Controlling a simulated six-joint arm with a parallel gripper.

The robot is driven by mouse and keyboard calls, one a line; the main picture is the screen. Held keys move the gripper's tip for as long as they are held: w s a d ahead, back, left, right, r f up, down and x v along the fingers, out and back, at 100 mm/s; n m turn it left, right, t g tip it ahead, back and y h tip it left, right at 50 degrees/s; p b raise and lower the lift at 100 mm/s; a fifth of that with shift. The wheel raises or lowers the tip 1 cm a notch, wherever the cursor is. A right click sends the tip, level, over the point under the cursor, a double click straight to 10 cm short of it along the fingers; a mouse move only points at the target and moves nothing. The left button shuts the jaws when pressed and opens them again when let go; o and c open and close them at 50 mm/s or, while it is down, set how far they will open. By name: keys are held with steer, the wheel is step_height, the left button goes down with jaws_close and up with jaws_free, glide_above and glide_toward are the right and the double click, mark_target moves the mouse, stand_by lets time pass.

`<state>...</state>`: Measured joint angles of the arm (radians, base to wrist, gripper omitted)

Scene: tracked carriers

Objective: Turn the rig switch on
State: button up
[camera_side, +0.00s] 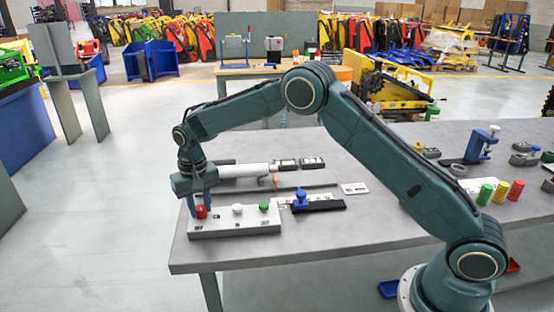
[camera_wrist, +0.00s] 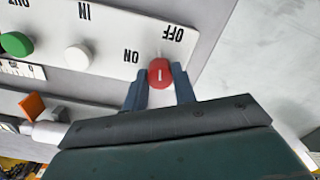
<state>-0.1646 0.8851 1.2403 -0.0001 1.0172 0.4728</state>
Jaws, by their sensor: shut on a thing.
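The rig switch is a red knob (camera_side: 201,212) at the left end of a white control panel (camera_side: 236,227) on the grey table. In the wrist view the red knob (camera_wrist: 161,73) carries a pale line, with the labels OFF and ON on either side of it. My gripper (camera_side: 201,208) reaches down over the knob from above. In the wrist view its two blue fingers (camera_wrist: 160,80) stand on both sides of the knob, and it is shut on it. The fingers hide part of the knob's sides.
A white button (camera_side: 237,209) and a green button (camera_side: 264,206) sit to the right on the same panel. A blue clamp-like piece (camera_side: 301,200) on a dark rail stands further right. A grey-white cylinder (camera_side: 243,170) lies behind the panel.

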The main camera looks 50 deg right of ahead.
mark_target(200, 207)
steer(key=n, duration=1.1)
steer(key=shift+r+n, duration=0.1)
steer(key=shift+n, duration=1.8)
steer(key=o, duration=1)
step_height(200, 207, up, 14)
